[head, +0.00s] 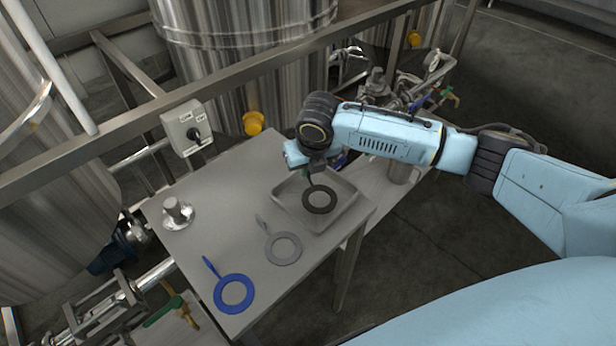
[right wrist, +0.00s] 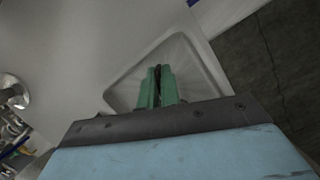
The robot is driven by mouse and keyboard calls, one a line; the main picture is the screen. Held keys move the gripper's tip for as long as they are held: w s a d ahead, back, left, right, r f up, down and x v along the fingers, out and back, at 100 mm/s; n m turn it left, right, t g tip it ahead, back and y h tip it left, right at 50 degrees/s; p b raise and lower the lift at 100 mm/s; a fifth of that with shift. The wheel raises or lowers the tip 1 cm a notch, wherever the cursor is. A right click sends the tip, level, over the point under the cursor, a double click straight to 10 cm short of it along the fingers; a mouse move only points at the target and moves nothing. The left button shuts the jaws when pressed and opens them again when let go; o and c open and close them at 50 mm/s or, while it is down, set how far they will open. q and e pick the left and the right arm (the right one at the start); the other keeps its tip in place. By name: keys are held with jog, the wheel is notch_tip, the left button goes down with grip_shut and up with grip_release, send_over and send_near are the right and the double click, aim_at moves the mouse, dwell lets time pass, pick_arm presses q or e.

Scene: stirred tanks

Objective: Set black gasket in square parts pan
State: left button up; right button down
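The black gasket (head: 307,200), a dark ring with a tab, hangs below my right gripper (head: 310,178) over the square parts pan (head: 352,212). In the right wrist view, the green fingers of my right gripper (right wrist: 158,85) are closed together with a thin dark strip between their tips, the gasket seen nearly edge-on. The pan (right wrist: 118,97) is a shallow grey tray with rounded corners, behind the fingers in that view. Whether the gasket touches the pan's floor I cannot tell. My left gripper is not in view.
A grey gasket (head: 284,249) and a blue gasket (head: 233,293) lie on the grey table (head: 215,235) left of the pan. A metal fitting (head: 177,212) stands at the table's left. A switch box (head: 188,128), rail and steel tanks (head: 235,75) are behind.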

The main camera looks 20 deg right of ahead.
aim_at(308, 177)
jog(key=shift+f, duration=1.45)
jog(key=shift+f, duration=0.1)
jog(key=c, duration=1.6)
grip_release()
jog(key=p+v, duration=0.1)
jog(key=v, duration=1.1)
jog(key=shift+p, duration=0.4)
